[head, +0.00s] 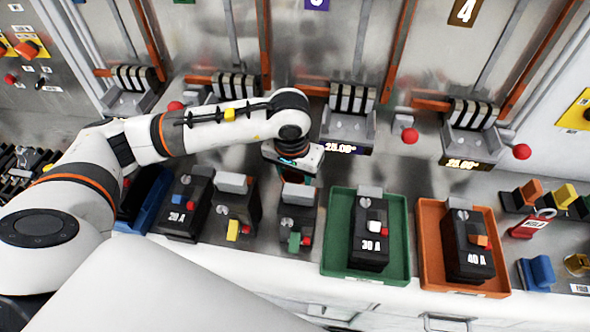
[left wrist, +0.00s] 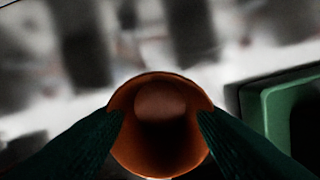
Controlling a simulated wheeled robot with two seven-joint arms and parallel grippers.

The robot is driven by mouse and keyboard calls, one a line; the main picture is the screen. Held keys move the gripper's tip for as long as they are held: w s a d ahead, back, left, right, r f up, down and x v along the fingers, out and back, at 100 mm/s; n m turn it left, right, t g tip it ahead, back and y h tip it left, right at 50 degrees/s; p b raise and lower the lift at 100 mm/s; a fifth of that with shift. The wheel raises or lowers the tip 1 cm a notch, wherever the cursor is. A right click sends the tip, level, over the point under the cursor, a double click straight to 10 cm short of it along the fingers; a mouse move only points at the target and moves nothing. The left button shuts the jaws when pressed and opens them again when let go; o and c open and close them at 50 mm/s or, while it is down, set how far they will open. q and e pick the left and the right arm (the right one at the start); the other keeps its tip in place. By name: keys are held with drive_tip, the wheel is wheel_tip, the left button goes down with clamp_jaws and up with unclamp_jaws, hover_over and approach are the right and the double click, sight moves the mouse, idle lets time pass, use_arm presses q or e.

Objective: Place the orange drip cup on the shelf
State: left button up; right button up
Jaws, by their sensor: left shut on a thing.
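The orange drip cup (left wrist: 160,165) shows in the left wrist view as a round orange rim with a darker inside. Two dark green fingers of my left gripper (left wrist: 160,130) press on it from both sides, so the gripper is shut on it. In the head view my left gripper (head: 300,172) points down over the bench, behind the row of black breakers and left of the green tray. The cup is hidden there by the wrist. I cannot make out a distinct shelf in either view. My right gripper is not in view.
A green tray (head: 328,235) holds the 30 A breaker (head: 370,235); it also shows in the left wrist view (left wrist: 272,115). An orange tray (head: 427,240) holds the 40 A breaker (head: 467,245). Test stations with striped blocks (head: 352,98) and red knobs (head: 410,136) line the back.

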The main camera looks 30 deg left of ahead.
use_arm(q)
drive_tip(key=shift+f, duration=0.1)
drive_tip(key=shift+f+b, duration=0.1)
drive_tip(key=shift+b, duration=0.2)
drive_tip(key=o, duration=1.1)
drive_tip(key=shift+c, duration=0.2)
